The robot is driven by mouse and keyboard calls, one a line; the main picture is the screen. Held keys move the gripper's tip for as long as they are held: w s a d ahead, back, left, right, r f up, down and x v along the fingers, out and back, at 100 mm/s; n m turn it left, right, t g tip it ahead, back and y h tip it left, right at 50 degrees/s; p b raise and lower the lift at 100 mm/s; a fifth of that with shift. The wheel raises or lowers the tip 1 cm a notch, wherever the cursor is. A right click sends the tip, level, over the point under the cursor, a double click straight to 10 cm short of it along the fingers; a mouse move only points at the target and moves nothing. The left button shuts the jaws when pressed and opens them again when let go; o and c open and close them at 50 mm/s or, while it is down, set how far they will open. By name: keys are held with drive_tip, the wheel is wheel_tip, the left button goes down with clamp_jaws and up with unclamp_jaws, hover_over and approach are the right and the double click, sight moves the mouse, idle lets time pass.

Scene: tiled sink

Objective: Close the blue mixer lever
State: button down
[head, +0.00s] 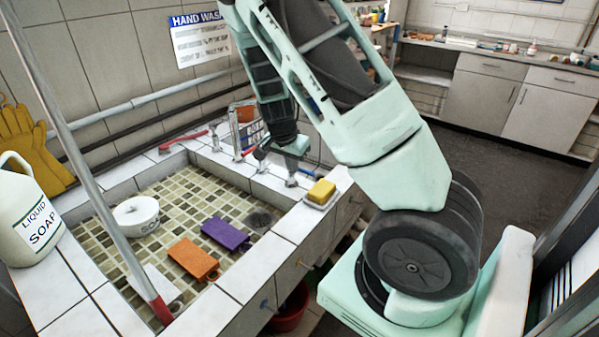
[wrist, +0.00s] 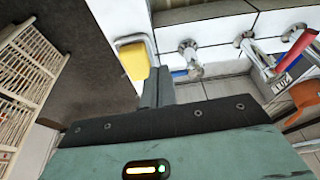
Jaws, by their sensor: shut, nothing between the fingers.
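In the wrist view a chrome tap (wrist: 192,58) stands on the white tiled rim, and a small blue piece, likely the blue lever (wrist: 178,73), shows beside it, partly hidden by my fingers. My gripper (wrist: 159,74) is shut and empty, its fingertips close to the blue piece; I cannot tell whether they touch it. A red lever (wrist: 297,48) shows at the right of the wrist view.
A yellow sponge (head: 321,191) sits on the rim right of my gripper. The tiled sink (head: 180,210) holds a white bowl (head: 136,214), an orange block (head: 193,259) and a purple block (head: 226,234). A liquid soap jug (head: 34,215) stands at left. A pole (head: 85,170) crosses the left side.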

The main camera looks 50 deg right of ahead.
sight(301, 170)
drive_tip(key=shift+w+d+f+p, duration=0.2)
drive_tip(key=shift+d+f+p, duration=0.1)
drive_tip(key=shift+d+f, duration=1.05)
drive_tip(key=shift+w+d+f+p, duration=0.15)
drive_tip(key=shift+d+f+p, duration=0.15)
drive_tip(key=shift+d+f, duration=1)
drive_tip(key=shift+d, duration=0.1)
